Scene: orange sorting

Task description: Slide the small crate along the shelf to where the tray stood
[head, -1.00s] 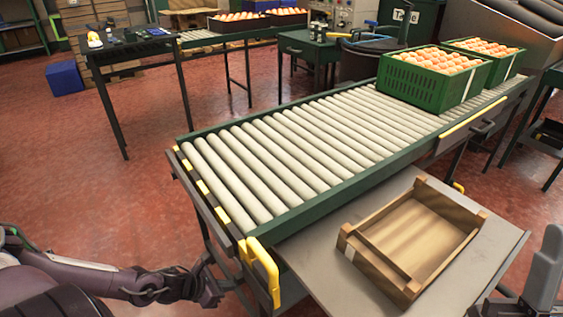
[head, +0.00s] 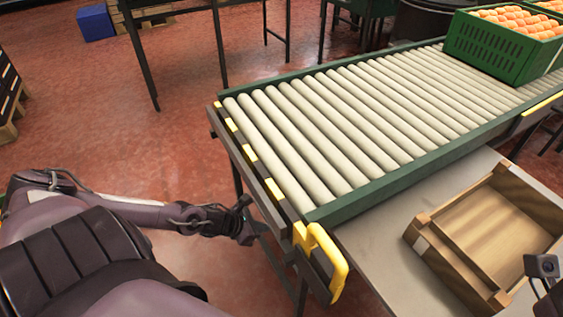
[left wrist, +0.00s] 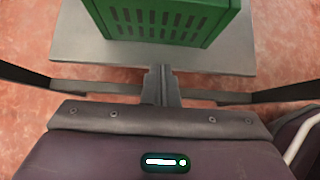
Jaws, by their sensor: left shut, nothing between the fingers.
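In the left wrist view a green slatted crate (left wrist: 165,22) stands on a grey shelf board (left wrist: 75,45), its top cut off by the frame. My left gripper (left wrist: 160,72) is shut and empty, pointing at the crate from the near side, at the board's near edge. In the head view my left gripper (head: 247,230) is low beside the near left end of the roller conveyor; this green crate and board do not show there. An open wooden crate (head: 425,242) sits on a grey side shelf (head: 385,235) at the right. I see no separate tray.
The roller conveyor (head: 330,130) carries green crates of oranges (head: 490,50) at its far right. A yellow handle (head: 328,258) sticks out at its near corner. Red floor is open at the left.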

